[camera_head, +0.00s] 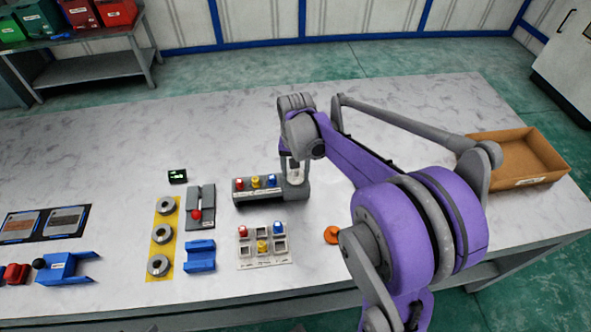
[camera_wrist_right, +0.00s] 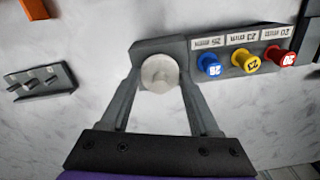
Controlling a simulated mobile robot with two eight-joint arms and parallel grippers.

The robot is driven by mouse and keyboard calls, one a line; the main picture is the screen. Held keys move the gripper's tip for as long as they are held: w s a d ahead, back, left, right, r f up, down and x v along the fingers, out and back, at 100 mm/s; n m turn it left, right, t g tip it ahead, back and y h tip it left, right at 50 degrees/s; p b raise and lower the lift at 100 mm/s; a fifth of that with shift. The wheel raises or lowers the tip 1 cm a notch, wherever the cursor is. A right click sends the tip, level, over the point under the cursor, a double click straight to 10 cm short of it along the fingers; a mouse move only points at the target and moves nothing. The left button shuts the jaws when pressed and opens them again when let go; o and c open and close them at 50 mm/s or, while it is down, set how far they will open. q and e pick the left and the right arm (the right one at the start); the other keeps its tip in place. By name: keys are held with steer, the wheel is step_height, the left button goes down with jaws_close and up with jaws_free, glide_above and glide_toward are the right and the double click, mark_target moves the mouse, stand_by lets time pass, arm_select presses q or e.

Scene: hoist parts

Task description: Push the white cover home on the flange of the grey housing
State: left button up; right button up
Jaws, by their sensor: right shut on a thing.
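The white cover (camera_wrist_right: 160,74) is a round white disc with a small raised centre, held between the fingertips of my right gripper (camera_wrist_right: 158,80) in the wrist view. In the head view, the right gripper (camera_head: 295,163) points down over a grey block (camera_head: 296,191), apparently the housing, and the white cover (camera_head: 296,173) shows below it. The grey block also shows in the wrist view (camera_wrist_right: 150,46), right behind the cover. The cover hides the flange, so I cannot tell whether it touches or how far it is seated. My left gripper is not in view.
A grey rack (camera_head: 247,194) with red, yellow and blue knobs adjoins the grey block on the left. A white tray (camera_head: 262,248) with coloured pieces and an orange disc (camera_head: 331,235) lie nearer. A yellow strip (camera_head: 162,237) holds rings. A brown box (camera_head: 515,158) stands right.

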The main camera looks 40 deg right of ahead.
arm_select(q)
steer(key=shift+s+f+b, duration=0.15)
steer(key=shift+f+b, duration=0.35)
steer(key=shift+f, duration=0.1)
arm_select(e)
steer(key=shift+f, duration=0.6)
stand_by(2.6)
steer(key=o, duration=1.4)
steer(key=shift+c, duration=0.2)
steer(key=shift+r, duration=0.1)
steer(key=shift+r+p, duration=2.05)
steer(key=shift+r, duration=1.45)
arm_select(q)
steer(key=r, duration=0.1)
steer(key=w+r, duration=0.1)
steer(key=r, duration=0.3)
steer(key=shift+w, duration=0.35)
arm_select(e)
steer(key=s+a+f+n+t, duration=0.1)
steer(key=s+a+n+t, duration=0.4)
steer(key=s+a, duration=0.8)
steer(key=a+n, duration=0.2)
steer(key=n, duration=0.1)
steer(key=shift+s+f+n+t, duration=0.15)
steer(key=shift+s+n+t, duration=0.15)
steer(key=shift+s+n, duration=0.1)
